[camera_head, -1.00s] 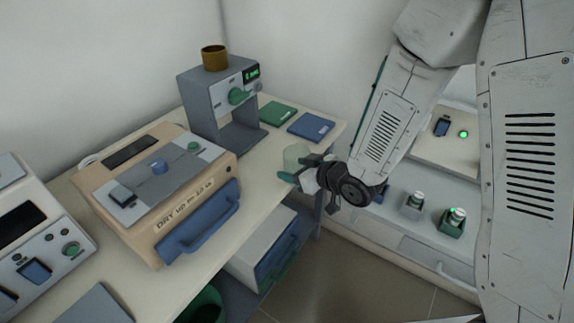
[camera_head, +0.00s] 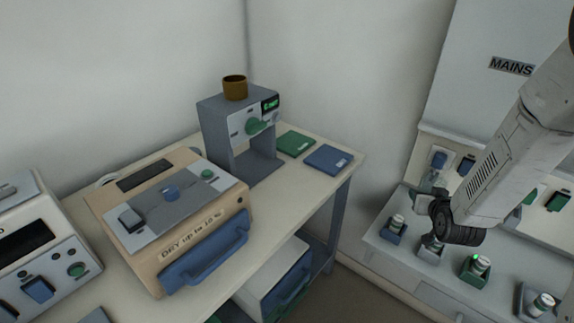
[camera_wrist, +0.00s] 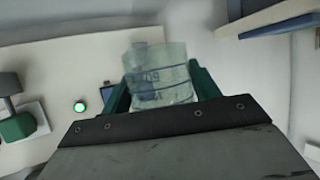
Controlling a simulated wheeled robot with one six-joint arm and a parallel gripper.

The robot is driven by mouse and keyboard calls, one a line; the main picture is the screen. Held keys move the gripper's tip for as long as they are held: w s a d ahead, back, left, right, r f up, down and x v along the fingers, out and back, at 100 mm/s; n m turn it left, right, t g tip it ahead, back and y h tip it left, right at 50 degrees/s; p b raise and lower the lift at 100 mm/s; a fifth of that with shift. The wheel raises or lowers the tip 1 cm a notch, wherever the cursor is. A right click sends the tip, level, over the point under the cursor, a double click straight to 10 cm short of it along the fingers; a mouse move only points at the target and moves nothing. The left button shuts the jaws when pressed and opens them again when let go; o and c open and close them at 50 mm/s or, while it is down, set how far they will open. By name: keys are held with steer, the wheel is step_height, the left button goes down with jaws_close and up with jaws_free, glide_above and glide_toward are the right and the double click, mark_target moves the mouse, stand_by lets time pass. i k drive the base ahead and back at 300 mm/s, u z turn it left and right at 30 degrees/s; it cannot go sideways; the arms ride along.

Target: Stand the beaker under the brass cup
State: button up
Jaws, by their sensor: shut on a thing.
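The brass cup (camera_head: 235,88) sits on top of a grey stand machine (camera_head: 228,115). Below its overhang is an open bay with a grey base plate (camera_head: 257,168), which looks empty. My gripper (camera_head: 425,197) is at the right in the head view, well away from the stand and in front of the right-hand bench. In the wrist view my gripper (camera_wrist: 160,88) has its green fingers shut on the clear beaker (camera_wrist: 158,70), one finger on each side. The beaker has markings on its wall. In the head view it is small and hard to make out.
A tan furnace (camera_head: 150,255) with a blue handle stands left of the stand on the table. A green pad (camera_head: 296,143) and a blue pad (camera_head: 328,159) lie right of it. The right bench (camera_head: 385,248) carries several small units. A gap separates table and bench.

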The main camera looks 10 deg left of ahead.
mark_target(249, 166)
steer(key=z, duration=0.2)
steer(key=k, duration=1.25)
steer(key=u, duration=0.55)
steer(key=i, duration=1.5)
